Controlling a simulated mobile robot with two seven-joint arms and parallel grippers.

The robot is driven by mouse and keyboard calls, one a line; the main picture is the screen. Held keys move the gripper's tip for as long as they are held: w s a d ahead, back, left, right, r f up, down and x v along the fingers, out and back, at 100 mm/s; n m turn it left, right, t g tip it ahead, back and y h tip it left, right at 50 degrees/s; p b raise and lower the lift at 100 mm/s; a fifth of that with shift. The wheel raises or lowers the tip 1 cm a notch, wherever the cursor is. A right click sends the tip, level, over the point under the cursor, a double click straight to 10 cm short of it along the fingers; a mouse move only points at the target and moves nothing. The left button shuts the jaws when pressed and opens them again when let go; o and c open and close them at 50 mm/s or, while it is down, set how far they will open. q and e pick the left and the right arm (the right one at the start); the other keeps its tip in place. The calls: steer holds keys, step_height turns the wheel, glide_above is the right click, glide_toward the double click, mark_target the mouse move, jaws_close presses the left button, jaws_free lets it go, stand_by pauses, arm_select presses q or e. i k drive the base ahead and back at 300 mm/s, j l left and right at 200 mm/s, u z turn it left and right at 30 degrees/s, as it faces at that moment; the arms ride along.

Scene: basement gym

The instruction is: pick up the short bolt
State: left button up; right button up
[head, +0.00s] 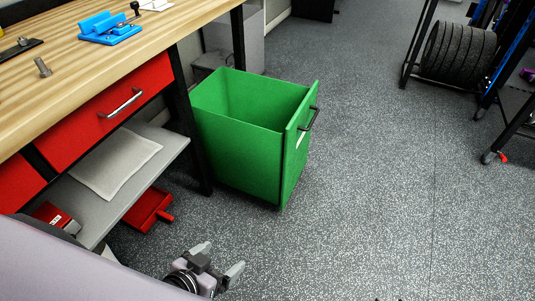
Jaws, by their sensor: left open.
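A short grey bolt (43,67) stands upright on the wooden workbench top (75,60), near its front edge at the upper left. My left gripper (220,258) is low at the bottom of the view, over the floor in front of the bench. Its two fingers are apart with nothing between them. It is well away from the bolt, below and to the right of it. My right gripper does not show.
A blue vise (108,28) and a dark strip (18,50) lie on the bench. Red drawers (105,115) and a grey shelf (165,143) are below. A green open bin (235,150) stands beside the bench. The floor (390,190) at right is clear up to a weight rack.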

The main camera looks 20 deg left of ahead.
mark_target(45, 72)
steer(key=j+u, duration=0.15)
steer(key=u, duration=1.55)
steer(key=k+j, duration=0.05)
steer(key=j, duration=0.05)
